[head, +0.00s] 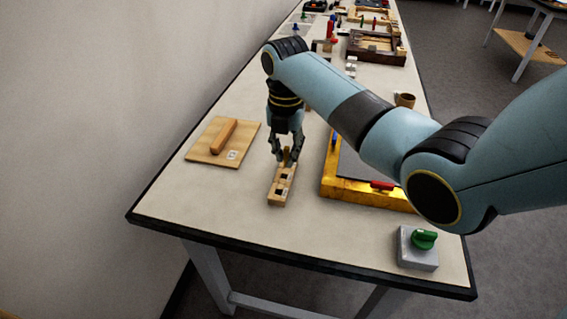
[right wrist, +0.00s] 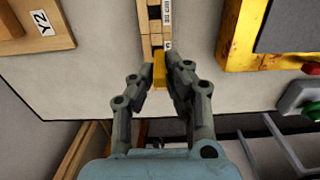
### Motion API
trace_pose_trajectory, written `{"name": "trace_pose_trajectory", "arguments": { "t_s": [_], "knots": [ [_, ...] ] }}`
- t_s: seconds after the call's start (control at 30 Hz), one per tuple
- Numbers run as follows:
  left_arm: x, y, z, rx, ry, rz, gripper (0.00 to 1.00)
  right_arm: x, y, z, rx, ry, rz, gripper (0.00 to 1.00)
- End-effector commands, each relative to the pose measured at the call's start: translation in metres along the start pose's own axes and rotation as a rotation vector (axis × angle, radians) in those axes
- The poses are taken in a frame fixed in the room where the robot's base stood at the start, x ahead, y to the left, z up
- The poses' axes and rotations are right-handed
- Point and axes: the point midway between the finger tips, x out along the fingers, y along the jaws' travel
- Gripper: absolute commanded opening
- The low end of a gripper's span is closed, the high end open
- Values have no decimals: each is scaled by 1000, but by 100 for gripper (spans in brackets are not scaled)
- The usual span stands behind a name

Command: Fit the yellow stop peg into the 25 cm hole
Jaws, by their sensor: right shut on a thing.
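My right gripper (head: 287,155) is shut on the yellow stop peg (head: 286,157), over the far end of a narrow wooden strip. The peg also shows between the fingers in the right wrist view (right wrist: 160,73). The wooden strip (head: 277,199) has several dark square holes and a white label and lies on the table. In the right wrist view the strip (right wrist: 146,48) runs up from the peg. I cannot tell whether the peg is in a hole or just above one, and I cannot read which hole is the 25 cm one. My left gripper is not in view.
A wooden board with a bar handle (head: 198,150) lies left of the strip. A yellow gilt frame (head: 345,188) lies to the right. A grey block with a green knob (head: 418,255) sits at the front right. The table front is mostly clear.

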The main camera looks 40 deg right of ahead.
Motion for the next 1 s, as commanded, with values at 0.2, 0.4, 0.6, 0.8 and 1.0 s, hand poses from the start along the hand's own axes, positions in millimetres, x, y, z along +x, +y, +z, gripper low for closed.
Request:
{"name": "trace_pose_trajectory", "arguments": {
  "t_s": [0.2, 0.4, 0.6, 0.8, 1.0],
  "knots": [
    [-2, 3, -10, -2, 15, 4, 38, 18, 4, -7, 1, 2, -3, 0],
    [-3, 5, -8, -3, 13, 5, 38, 44, 4, -7, 0, 0, -1, 0],
    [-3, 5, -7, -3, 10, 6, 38, 45, 4, -6, 0, -1, 0, 0],
    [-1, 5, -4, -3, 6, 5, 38, 49, 4, -6, 0, 0, 0, 13],
    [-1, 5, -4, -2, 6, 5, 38, 48, 4, -6, 0, 0, 0, 35]
  ]
}}
